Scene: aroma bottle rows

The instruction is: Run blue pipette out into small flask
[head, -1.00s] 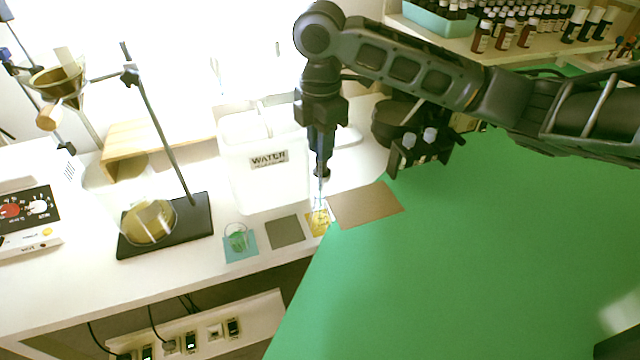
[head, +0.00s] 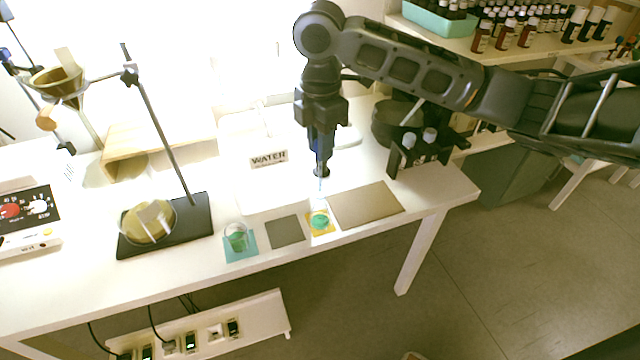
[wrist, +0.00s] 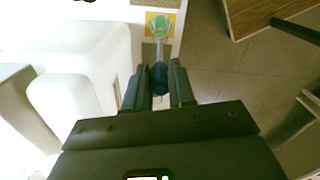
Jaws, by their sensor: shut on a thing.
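My gripper (head: 321,168) points straight down over the white bench. It is shut on the blue pipette, whose dark blue bulb (wrist: 159,78) shows between the fingers in the wrist view. The thin pale stem (head: 321,185) hangs upright, its lower end at the small flask. The small clear flask (head: 319,221) stands on a yellow square and has green liquid in it. It also shows in the wrist view (wrist: 160,25). Whether the tip is inside the neck or just above it, I cannot tell.
A beaker (head: 237,238) with green liquid stands on a teal square at the left. Between them lies an empty grey square (head: 286,231), and a brown board (head: 365,205) lies at the right. A white WATER container (head: 268,185) stands behind. A stand (head: 195,215) is further left.

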